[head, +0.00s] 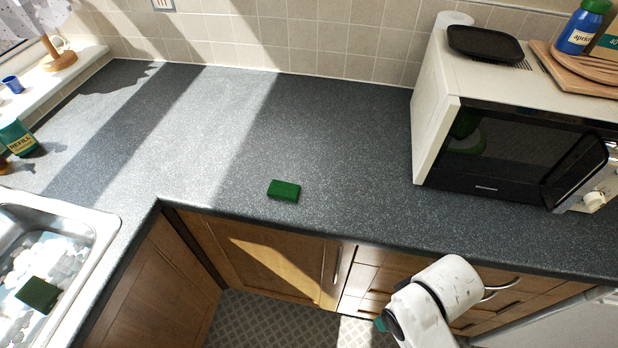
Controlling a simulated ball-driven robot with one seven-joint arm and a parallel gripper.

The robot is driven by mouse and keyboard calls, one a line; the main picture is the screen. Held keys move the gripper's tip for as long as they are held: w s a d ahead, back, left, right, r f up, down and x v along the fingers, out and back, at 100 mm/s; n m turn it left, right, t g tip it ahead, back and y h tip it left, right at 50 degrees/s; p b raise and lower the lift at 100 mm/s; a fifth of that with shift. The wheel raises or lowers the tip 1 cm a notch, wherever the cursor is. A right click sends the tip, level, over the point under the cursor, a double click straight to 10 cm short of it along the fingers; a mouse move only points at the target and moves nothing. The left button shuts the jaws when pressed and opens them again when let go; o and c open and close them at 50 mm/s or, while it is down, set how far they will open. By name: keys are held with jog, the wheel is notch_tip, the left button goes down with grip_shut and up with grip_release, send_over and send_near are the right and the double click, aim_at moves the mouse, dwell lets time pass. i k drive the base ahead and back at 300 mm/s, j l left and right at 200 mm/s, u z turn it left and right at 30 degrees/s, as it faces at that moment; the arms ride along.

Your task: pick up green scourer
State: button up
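A green scourer (284,190), a small rectangular block, lies flat on the dark speckled worktop (330,150) near its front edge. A second dark green block (38,294), much like a scourer, is in the sink at the lower left. My white arm is at the bottom right, in front of the drawers and below the worktop edge. A small teal part at its dark end may belong to my gripper (381,324). The fingers cannot be made out, and this end is well apart from the scourer on the worktop.
A microwave (520,155) stands on the right with a black tray (485,43) on top. The steel sink (90,262) is at the lower left, with suds in it. A teal refill bottle (18,138) stands at the left. The worktop around the scourer is clear.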

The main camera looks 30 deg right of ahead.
aim_at(277, 188)
jog(key=i+l+u, duration=0.1)
jog(key=l+u, duration=0.8)
jog(key=l, duration=0.15)
